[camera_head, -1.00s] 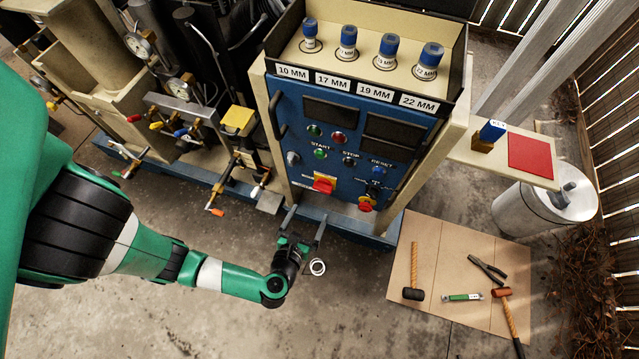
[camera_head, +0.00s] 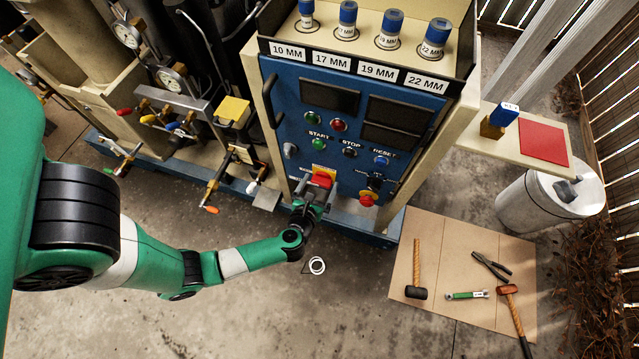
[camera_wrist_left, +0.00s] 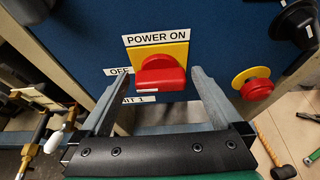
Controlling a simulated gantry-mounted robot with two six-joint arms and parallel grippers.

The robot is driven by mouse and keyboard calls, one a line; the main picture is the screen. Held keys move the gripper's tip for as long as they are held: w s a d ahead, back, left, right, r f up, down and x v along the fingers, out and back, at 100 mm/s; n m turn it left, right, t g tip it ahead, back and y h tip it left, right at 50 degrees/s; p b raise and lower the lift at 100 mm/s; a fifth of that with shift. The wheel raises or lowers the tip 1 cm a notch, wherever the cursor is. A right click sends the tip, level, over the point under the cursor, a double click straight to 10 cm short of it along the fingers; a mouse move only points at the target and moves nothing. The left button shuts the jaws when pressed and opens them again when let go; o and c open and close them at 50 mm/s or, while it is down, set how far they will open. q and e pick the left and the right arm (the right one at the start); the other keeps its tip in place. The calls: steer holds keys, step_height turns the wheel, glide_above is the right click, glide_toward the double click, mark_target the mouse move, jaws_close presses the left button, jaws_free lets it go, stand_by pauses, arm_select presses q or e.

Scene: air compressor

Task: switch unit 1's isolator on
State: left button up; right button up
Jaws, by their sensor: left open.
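Unit 1's isolator (camera_head: 322,178) is a red rotary handle on a yellow plate, low on the blue control panel (camera_head: 290,101). In the left wrist view the red handle (camera_wrist_left: 161,75) lies roughly level, below a "POWER ON" label, with an "OFF" label to its left and a partly hidden "UNIT 1" label below. My left gripper (camera_head: 312,195) is open at the isolator. In the left wrist view its fingers (camera_wrist_left: 155,90) stand on either side of the handle, with gaps showing on both sides. My right gripper is not in view.
A red emergency stop button (camera_wrist_left: 257,88) on a yellow ring sits right of the isolator; a black rotary switch (camera_head: 375,182) is above it. Labelled sockets stand on top of the cabinet. Tools lie on a cardboard sheet (camera_head: 435,235) on the floor, which is otherwise mostly clear in front.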

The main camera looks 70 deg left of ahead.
arm_select(q)
steer(key=c, duration=1.2)
